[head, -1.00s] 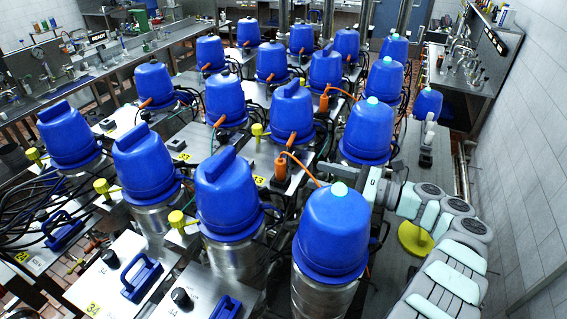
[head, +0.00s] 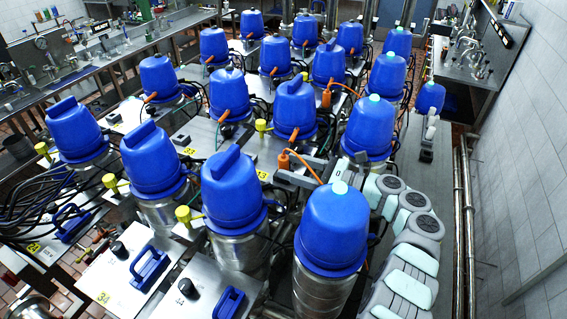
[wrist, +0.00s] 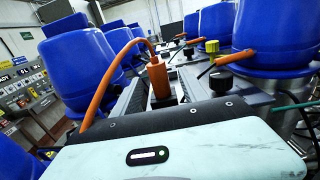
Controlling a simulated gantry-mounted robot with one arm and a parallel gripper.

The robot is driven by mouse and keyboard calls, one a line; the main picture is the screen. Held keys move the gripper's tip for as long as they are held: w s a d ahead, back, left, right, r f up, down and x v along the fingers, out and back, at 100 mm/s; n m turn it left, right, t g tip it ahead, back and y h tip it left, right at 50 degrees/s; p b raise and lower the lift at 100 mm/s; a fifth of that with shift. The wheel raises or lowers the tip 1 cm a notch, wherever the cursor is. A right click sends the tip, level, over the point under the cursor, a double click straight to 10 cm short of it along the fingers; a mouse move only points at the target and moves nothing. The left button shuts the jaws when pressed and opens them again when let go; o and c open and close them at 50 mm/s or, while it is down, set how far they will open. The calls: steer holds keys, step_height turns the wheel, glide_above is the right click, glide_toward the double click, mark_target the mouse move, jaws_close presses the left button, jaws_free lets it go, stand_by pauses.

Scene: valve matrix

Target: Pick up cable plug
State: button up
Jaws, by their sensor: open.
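The orange cable plug (head: 284,160) stands upright by the metal panel marked 43, between the blue-capped vessels. Its orange cable runs right, behind the front right blue cap. In the wrist view the plug (wrist: 158,76) is upright between my two grey fingers, and its cable loops up and down to the left. My gripper (head: 287,174) reaches in from the right with its fingers either side of the plug; it also shows in the wrist view (wrist: 162,88). It is open. I see no clear contact with the plug, whose lower end is hidden.
Blue-capped vessels crowd around, the closest being the front right one (head: 334,230) and the one behind it (head: 368,128). A yellow-headed valve (head: 262,127) and a black knob (wrist: 221,82) stand near. Another orange plug (head: 326,98) is further back. Floor is free by the right wall.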

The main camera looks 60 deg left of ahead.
steer(key=x, duration=0.3)
steer(key=shift+s+d+p, duration=0.1)
steer(key=shift+p, duration=0.2)
steer(key=shift+f, duration=0.1)
jaws_close()
